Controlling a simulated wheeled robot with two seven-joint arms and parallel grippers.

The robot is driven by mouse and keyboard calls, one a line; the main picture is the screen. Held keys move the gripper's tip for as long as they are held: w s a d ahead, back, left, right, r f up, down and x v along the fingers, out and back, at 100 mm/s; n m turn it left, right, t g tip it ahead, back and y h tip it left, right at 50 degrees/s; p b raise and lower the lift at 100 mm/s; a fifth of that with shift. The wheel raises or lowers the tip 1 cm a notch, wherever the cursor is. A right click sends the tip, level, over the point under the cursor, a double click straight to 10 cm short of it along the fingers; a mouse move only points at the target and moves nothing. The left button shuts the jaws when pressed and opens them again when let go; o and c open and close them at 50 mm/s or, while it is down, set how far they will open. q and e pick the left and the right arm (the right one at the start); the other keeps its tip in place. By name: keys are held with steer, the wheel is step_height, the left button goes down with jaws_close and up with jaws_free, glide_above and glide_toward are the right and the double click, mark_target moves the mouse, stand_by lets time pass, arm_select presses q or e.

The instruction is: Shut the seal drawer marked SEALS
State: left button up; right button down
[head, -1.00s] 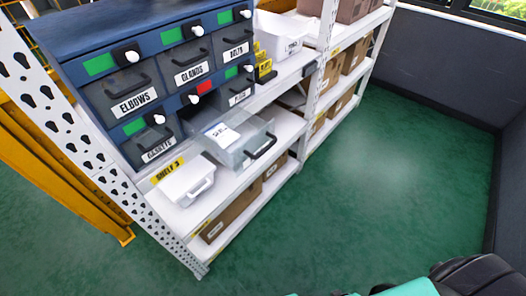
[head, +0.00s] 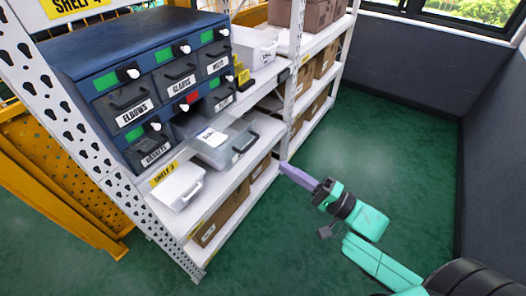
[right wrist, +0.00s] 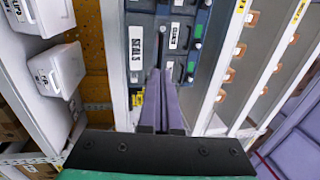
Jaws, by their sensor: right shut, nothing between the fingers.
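The seal drawer (head: 226,146) is a clear grey bin pulled out of the bottom row of the blue cabinet (head: 130,50). It has a white label on top, hard to read in the head view, and a dark handle (head: 246,143) on its front. Its label (right wrist: 136,55), reading SEALS sideways, shows in the right wrist view. My right gripper (head: 284,167) has long purple fingers, shut and empty, out in front of the shelf, right of the drawer and apart from it. The fingers (right wrist: 160,75) point toward the cabinet in the wrist view. My left gripper is not in view.
Shut drawers ELBOWS (head: 132,108) and GLANDS (head: 180,82) sit above. A red marker (head: 192,97) is among green ones. A white bin (head: 178,187) stands left of the drawer. A white shelf upright (head: 293,75) rises to the right. Green floor (head: 350,130) is clear.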

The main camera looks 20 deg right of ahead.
steer(key=p+x, duration=0.1)
steer(key=x, duration=0.6)
steer(key=shift+r, duration=0.15)
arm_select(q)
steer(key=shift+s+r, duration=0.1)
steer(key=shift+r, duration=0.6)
arm_select(e)
steer(key=shift+w+a, duration=0.35)
steer(key=shift+w, duration=0.05)
